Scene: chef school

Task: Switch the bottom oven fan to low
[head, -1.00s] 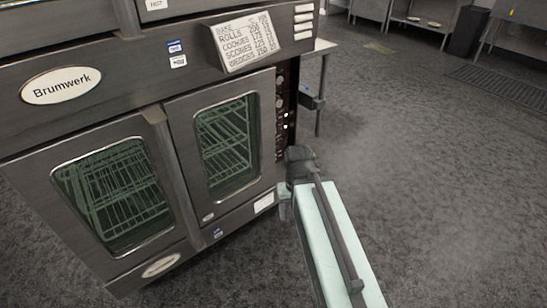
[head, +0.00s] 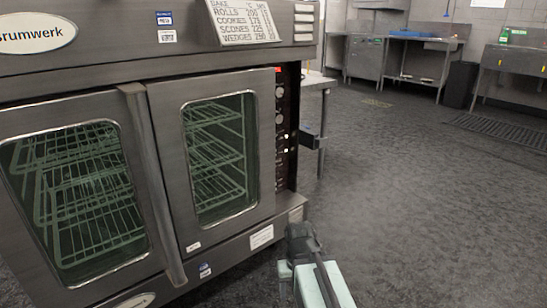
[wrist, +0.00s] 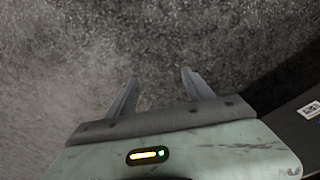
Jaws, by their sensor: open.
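The bottom oven (head: 215,170) stands at the left in the head view, with two glass doors shut and wire racks behind the glass. Its dark control panel (head: 287,130) runs down the right side of the front, with knobs and small lit switches. The fan switch's setting is too small to read. My arm shows at the bottom of the head view, low and just right of the oven's lower corner. My gripper (wrist: 159,88) shows in the wrist view with its two fingers apart and nothing between them, above the grey floor.
A dark bracket (head: 312,140) juts out right of the control panel, by a metal table (head: 320,84). A temperature card (head: 245,22) sits above the doors. Open floor (head: 430,200) lies to the right. Sinks and a black bin (head: 460,85) stand at the back.

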